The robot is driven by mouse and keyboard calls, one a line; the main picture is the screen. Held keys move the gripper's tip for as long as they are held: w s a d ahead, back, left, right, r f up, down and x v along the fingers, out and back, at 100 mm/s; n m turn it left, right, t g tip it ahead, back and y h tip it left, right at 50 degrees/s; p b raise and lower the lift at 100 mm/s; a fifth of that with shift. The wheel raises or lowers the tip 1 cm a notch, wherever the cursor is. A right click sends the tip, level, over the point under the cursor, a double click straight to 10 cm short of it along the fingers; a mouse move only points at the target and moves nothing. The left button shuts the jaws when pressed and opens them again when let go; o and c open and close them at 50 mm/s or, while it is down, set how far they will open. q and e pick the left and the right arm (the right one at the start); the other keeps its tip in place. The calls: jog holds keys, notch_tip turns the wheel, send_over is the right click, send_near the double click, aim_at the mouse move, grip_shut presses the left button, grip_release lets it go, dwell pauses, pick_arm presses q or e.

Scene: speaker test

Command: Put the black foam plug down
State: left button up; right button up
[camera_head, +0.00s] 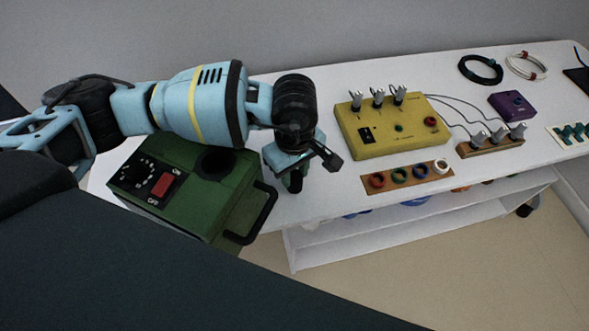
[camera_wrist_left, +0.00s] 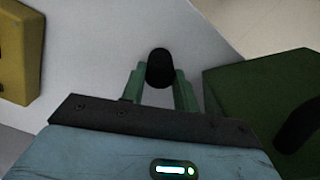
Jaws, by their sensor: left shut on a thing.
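The black foam plug (camera_wrist_left: 160,68) is a dark rounded piece between the two green fingers of my left gripper (camera_wrist_left: 159,88) in the left wrist view. The gripper is shut on it. In the head view my left gripper (camera_head: 291,182) points down over the white table, between the green box and the yellow box. The plug is mostly hidden there by the gripper. I cannot tell whether the plug touches the table. My right gripper is not in view.
The green box (camera_head: 222,192) with a red switch, a round dark opening and a black handle stands left of the gripper. The yellow box (camera_head: 388,138) with knobs is to the right. A strip with coloured rings (camera_head: 407,176) lies near the front edge of the white table (camera_head: 330,205).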

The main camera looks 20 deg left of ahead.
aim_at(294, 175)
pick_arm(q)
jog(key=shift+f, duration=0.2)
jog(key=o, duration=0.9)
jog(key=shift+r, duration=0.1)
jog(key=shift+o, duration=0.2)
jog(key=shift+r, duration=0.1)
notch_tip(294, 175, up, 12)
